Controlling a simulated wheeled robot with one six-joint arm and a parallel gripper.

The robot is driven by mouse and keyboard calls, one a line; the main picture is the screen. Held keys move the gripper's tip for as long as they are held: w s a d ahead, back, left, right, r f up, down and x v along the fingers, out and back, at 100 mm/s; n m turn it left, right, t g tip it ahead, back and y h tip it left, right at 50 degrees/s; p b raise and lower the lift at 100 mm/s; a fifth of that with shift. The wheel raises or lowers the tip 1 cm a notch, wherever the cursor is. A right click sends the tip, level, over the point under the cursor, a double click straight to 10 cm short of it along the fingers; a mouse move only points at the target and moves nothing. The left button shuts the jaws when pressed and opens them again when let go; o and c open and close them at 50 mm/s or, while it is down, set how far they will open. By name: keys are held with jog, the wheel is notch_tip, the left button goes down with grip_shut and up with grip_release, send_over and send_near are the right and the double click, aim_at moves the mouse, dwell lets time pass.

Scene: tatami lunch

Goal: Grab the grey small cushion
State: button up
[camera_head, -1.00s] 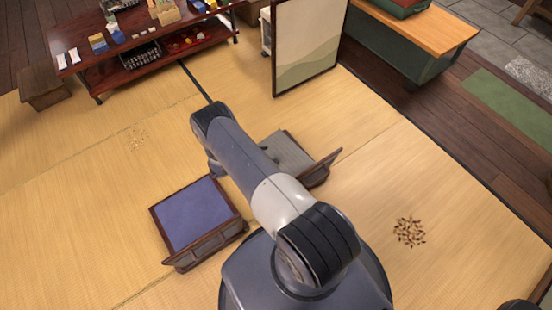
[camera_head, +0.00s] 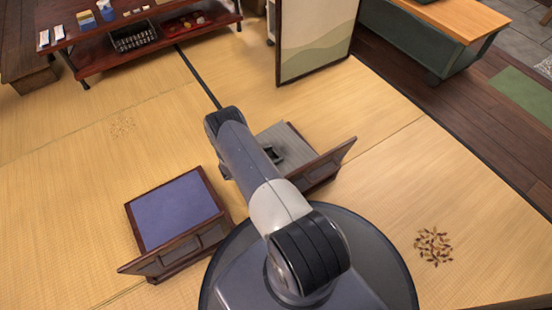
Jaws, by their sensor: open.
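The grey small cushion (camera_head: 289,139) lies on the seat of a low dark-wood chair, just right of my arm. My arm hides its left part. My gripper (camera_head: 273,154) shows as a small dark shape beside the arm, over the grey cushion's near left part. It is open, and nothing shows between its fingers. I cannot tell how high it is above the cushion or whether it touches it.
The grey cushion's chair has a raised wooden backrest (camera_head: 324,167) on its near right side. A second low chair with a blue-purple cushion (camera_head: 175,208) stands left of my arm. A folding screen (camera_head: 314,40) stands behind. Tatami (camera_head: 385,165) is clear to the right.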

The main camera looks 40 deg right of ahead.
jog(key=shift+c, duration=0.2)
jog(key=c, duration=1.3)
jog(key=shift+o, duration=0.2)
jog(key=shift+r, duration=0.1)
